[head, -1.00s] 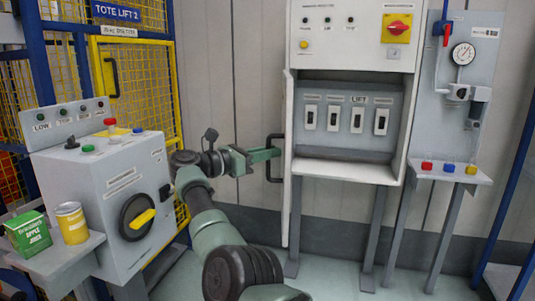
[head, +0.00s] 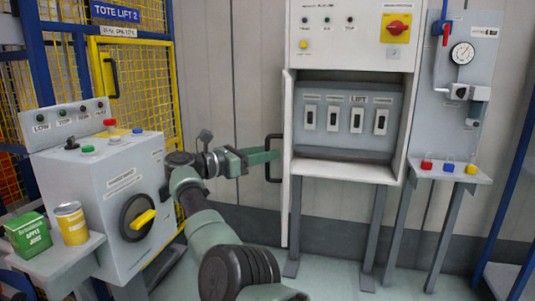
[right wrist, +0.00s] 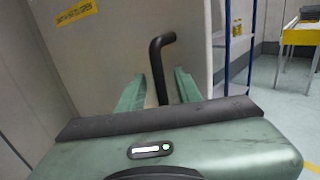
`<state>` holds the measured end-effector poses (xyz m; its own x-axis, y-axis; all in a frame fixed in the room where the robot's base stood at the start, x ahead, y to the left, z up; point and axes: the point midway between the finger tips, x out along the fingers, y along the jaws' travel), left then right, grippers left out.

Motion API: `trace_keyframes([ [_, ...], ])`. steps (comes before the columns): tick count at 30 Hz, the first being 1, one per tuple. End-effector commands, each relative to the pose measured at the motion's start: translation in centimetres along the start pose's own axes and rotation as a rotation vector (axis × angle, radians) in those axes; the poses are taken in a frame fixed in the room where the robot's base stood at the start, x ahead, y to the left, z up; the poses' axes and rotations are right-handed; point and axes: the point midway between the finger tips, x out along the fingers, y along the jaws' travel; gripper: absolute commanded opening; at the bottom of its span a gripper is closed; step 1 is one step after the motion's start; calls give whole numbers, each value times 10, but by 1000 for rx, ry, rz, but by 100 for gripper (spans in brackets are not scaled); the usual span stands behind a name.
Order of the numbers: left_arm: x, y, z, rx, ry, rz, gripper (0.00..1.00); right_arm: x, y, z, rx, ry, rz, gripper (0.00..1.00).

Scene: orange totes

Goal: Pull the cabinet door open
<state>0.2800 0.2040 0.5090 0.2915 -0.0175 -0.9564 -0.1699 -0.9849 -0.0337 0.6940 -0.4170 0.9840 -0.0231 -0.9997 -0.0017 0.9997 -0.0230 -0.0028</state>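The grey cabinet (head: 340,62) stands in the middle of the head view, its switch compartment exposed. Its door (head: 287,215) is swung out at the left side and shows nearly edge-on. A dark bar handle (head: 268,172) sits on the door's outer face. My right gripper (head: 274,154) is at the handle. In the right wrist view the green fingers (right wrist: 160,88) are apart, with the handle (right wrist: 157,60) between them and gaps showing on both sides. The door face (right wrist: 110,45) lies beyond them. My left gripper is out of view.
A grey control box (head: 115,195) with a yellow-marked knob stands at left, close to my right arm. A green carton (head: 28,234) and yellow can (head: 71,223) rest on its shelf. A gauge panel (head: 455,110) stands right of the cabinet. Floor before the cabinet is clear.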

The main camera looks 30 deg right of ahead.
Motion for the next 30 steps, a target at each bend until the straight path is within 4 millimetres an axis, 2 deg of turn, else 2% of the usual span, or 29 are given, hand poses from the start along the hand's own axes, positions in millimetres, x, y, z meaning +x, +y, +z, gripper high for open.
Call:
trace_keyframes([
  [6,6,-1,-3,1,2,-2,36,-41,1,0,-2,1,5,34],
  [12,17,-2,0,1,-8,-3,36,-63,1,0,-3,1,3,34],
  [17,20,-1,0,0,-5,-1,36,-68,0,-1,-2,1,2,34],
  [30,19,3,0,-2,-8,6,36,-68,0,-1,-2,1,1,34],
])
